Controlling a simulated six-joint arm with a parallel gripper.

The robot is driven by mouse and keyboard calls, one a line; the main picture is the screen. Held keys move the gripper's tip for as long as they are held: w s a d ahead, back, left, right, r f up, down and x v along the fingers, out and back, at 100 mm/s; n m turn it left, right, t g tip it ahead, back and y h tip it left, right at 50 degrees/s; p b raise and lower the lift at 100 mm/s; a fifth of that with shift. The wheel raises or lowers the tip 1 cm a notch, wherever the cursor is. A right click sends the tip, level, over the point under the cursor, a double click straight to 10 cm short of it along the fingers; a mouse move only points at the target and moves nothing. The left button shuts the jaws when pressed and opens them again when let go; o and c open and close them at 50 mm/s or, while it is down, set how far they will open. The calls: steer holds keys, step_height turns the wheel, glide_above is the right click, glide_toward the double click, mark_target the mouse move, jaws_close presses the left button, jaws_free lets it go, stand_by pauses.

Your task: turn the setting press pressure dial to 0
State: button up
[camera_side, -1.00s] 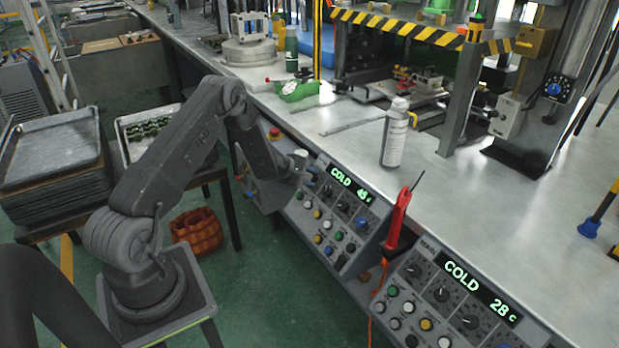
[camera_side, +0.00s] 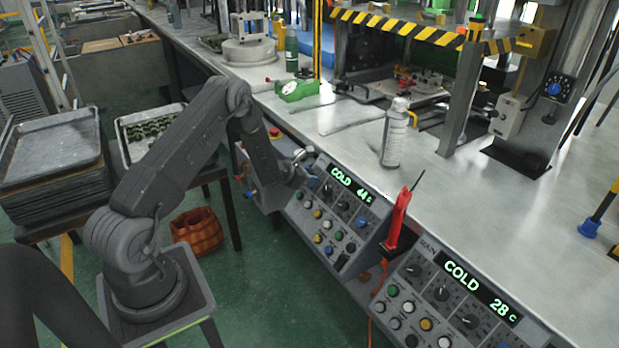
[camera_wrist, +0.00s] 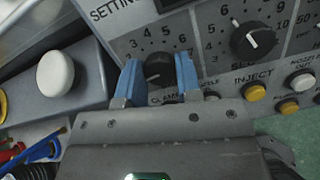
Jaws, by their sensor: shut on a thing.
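The setting press pressure dial is a black round knob (camera_wrist: 158,74) on a grey panel in the wrist view, with a number scale printed around its upper side. My gripper (camera_wrist: 158,62) has its two blue fingers on the left and right of this knob and is shut on it. In the side view my gripper (camera_side: 311,181) is at the upper left part of the setting control panel (camera_side: 322,210). It hides the knob there. The fingers cover part of the scale and lettering, so I cannot tell the exact reading.
A second black knob (camera_wrist: 253,40) is close on the right, with yellow and white buttons below it. A round white button (camera_wrist: 55,73) is on the left. In the side view a red tool (camera_side: 398,222) hangs beside the panel, and a spray can (camera_side: 394,140) stands on the bench.

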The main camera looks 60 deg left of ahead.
steer(key=n, duration=0.5)
steer(key=shift+y, duration=0.4)
steer(key=o, duration=0.9)
steer(key=shift+o, duration=0.2)
steer(key=v, duration=1.3)
steer(key=shift+s+r, duration=0.25)
steer(key=shift+s, duration=0.1)
